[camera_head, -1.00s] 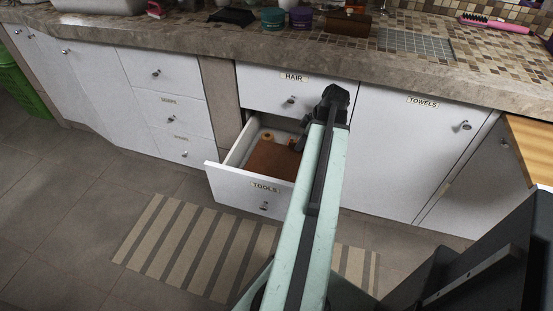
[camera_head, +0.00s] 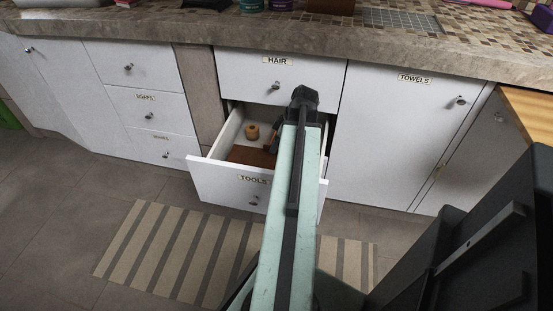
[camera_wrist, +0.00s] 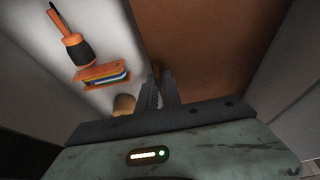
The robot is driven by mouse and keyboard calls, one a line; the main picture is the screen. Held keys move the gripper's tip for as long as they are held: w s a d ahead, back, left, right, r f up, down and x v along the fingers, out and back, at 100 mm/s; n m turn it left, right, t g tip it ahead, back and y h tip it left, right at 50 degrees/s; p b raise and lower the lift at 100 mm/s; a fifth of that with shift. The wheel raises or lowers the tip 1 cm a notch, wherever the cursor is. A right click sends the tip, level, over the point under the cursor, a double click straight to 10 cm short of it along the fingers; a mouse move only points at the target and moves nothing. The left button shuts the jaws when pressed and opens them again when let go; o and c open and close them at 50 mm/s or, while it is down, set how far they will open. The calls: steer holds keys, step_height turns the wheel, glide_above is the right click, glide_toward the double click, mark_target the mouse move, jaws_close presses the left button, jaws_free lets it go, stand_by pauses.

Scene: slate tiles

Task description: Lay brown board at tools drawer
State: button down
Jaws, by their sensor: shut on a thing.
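The tools drawer (camera_head: 227,176), white and labelled TOOLS, stands open below the HAIR drawer. The brown board (camera_head: 250,155) is inside the drawer's outline, towards its front panel. It fills the upper middle of the wrist view (camera_wrist: 215,45). My gripper (camera_head: 272,145) reaches down into the drawer, partly hidden by my arm. In the wrist view my gripper (camera_wrist: 163,92) is shut on the board's near left edge. Whether the board touches the drawer floor cannot be told.
In the drawer beside the board are a tan roll (camera_head: 252,131), an orange-and-black screwdriver (camera_wrist: 77,48) and a colourful stack (camera_wrist: 103,73). The counter (camera_head: 150,30) overhangs the drawers. A striped mat (camera_head: 180,245) lies on the floor in front.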

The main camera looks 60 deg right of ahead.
mark_target(276, 154)
step_height(276, 154, down, 5)
steer(key=b, duration=0.4)
steer(key=shift+b, duration=0.4)
steer(key=shift+r, duration=0.3)
steer(key=shift+f, duration=0.2)
steer(key=c, duration=1.5)
jaws_free()
steer(key=shift+r, duration=0.1)
steer(key=shift+c, duration=0.2)
steer(key=p+v, duration=1.1)
steer(key=shift+r, duration=0.35)
steer(key=shift+s+d+r+p, duration=0.15)
steer(key=shift+s+r+p, duration=0.05)
steer(key=shift+s+p, duration=0.1)
